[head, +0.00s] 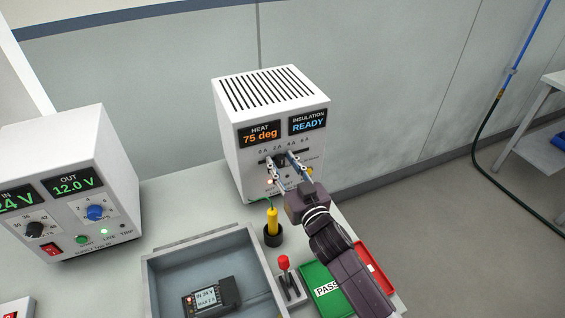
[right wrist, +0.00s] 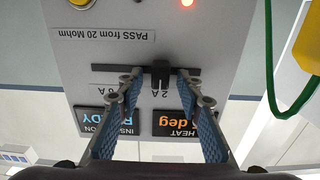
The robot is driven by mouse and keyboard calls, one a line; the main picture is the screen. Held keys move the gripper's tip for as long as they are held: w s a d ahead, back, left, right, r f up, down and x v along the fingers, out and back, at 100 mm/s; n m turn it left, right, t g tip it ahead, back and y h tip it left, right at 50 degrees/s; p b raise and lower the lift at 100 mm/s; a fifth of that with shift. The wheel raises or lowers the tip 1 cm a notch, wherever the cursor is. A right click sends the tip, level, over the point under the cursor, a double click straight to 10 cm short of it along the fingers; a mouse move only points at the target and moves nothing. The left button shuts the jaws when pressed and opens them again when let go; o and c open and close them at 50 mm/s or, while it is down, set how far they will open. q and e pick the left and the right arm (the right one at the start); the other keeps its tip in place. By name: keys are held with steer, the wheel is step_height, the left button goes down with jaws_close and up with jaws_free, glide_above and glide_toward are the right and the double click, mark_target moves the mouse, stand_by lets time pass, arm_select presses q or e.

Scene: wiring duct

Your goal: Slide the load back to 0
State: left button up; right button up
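The load slider is a black knob (right wrist: 160,73) in a horizontal slot (head: 300,152) on the front of a white test box (head: 232,130). The scale above the slot reads 0 A to 6 A, and the knob stands at about the 2 A mark in the upside-down right wrist view. My right gripper (head: 284,165) is at the box front. In the right wrist view its fingertips (right wrist: 160,80) are on either side of the knob, with a gap showing on both sides. My left gripper is not in view.
The box displays HEAT 75 deg (head: 260,135) and INSULATION READY (head: 308,123). A yellow probe (head: 272,221) stands in a black holder below. A grey tray (head: 160,262) with a meter (head: 210,297), a red-knobbed lever (head: 284,263) and a power supply (head: 68,160) are nearby.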

mark_target(261, 160)
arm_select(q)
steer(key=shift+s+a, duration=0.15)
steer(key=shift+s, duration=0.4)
arm_select(e)
jaws_close()
steer(key=a, duration=0.1)
steer(key=s+a, duration=0.1)
steer(key=a, duration=0.1)
steer(key=shift+s+a+b, duration=0.2)
steer(key=shift+a+b, duration=0.1)
steer(key=shift+b, duration=0.1)
steer(key=shift+s+a, duration=0.15)
steer(key=shift+a, duration=0.2)
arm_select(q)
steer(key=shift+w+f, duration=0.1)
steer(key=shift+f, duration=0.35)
arm_select(e)
steer(key=shift+d, duration=0.1)
steer(key=shift+c, duration=1.8)
jaws_free()
steer(key=o, duration=0.4)
steer(key=shift+s, duration=0.1)
steer(key=shift+c, duration=0.2)
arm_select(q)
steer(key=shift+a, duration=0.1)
